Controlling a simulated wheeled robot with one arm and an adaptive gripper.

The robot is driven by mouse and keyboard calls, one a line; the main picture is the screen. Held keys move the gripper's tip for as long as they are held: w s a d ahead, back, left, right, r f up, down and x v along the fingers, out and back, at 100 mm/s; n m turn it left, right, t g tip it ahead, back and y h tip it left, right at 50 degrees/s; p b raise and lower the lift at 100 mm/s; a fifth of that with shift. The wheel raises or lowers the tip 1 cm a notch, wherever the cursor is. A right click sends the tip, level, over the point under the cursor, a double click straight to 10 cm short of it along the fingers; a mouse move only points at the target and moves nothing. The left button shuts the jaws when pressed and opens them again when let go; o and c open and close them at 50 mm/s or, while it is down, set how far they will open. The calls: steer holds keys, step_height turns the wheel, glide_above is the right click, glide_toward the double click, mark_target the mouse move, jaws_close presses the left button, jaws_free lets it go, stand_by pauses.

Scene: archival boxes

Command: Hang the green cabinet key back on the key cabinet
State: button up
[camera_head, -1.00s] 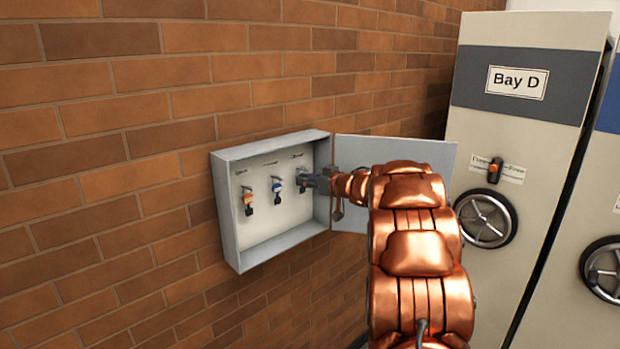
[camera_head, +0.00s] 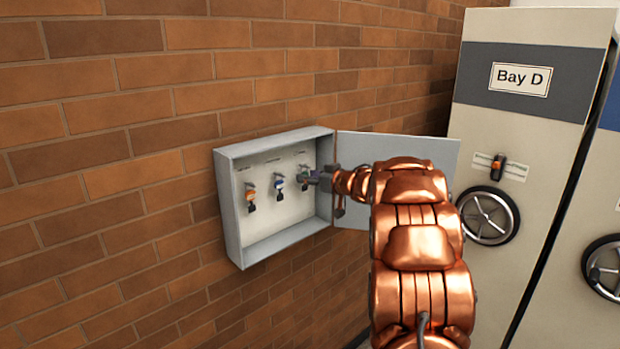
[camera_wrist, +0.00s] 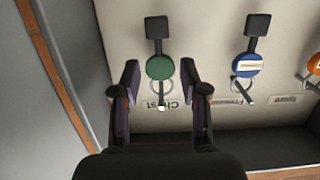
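The key cabinet (camera_head: 228,215) is open on the brick wall, its door (camera_head: 400,148) swung out to the right. The green key (camera_head: 305,173) is at the rightmost hook position inside. In the wrist view, which sees the cabinet upside down, the green tag (camera_wrist: 160,68) hangs with its ring by the peg above the "Chest" label, the black key part (camera_wrist: 157,27) pointing away from the label. My gripper (camera_wrist: 161,80) is open, with a finger on each side of the tag and a visible gap to both. My gripper (camera_head: 318,178) reaches in from the right.
A blue key (camera_head: 280,183) and an orange key (camera_head: 251,196) hang to the left in the cabinet. The open door stands close behind my wrist. The Bay D shelf unit (camera_head: 519,78) with its handwheel (camera_head: 488,215) stands at right.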

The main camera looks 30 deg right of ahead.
steer(key=shift+o, duration=1.2)
steer(key=v, duration=1.2)
